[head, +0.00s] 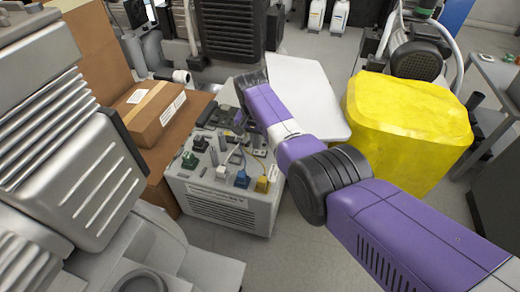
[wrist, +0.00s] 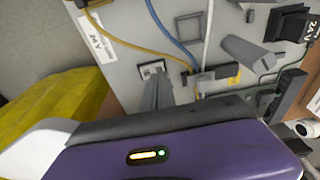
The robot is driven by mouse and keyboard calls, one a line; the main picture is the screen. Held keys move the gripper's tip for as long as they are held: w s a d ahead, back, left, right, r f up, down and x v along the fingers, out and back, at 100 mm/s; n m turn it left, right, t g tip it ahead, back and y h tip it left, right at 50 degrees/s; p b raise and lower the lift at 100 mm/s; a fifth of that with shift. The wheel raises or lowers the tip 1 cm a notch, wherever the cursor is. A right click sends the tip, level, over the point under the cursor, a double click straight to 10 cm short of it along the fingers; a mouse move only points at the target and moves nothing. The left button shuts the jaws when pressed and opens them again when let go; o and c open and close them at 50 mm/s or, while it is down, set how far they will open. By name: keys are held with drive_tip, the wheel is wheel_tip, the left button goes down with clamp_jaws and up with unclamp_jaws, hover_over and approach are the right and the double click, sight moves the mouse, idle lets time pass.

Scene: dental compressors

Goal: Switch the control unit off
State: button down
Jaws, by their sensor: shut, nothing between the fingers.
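The control unit (head: 225,208) is a light grey box with a vented front and electronics on its top, in the middle of the head view. Its top panel (wrist: 122,78) fills much of the wrist view. A small pale switch (wrist: 152,67) in a square frame is set in that panel. My gripper (wrist: 154,82) is shut and empty, with its grey fingertips at the near edge of the switch. I cannot tell whether they touch it. In the head view my purple arm reaches over the unit, and the fingertips are hard to pick out among the parts.
Blue and yellow wires, a grey knob-like part (wrist: 247,52) and a black block (wrist: 284,27) are close by on the panel. A yellow covered block (head: 408,125) stands to the right. A cardboard box (head: 155,108) is to the left, beside a large grey machine (head: 70,130).

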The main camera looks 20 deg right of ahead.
sight(257, 153)
wheel_tip(257, 153, up, 5)
drive_tip(key=p, duration=0.4)
idle(0.6)
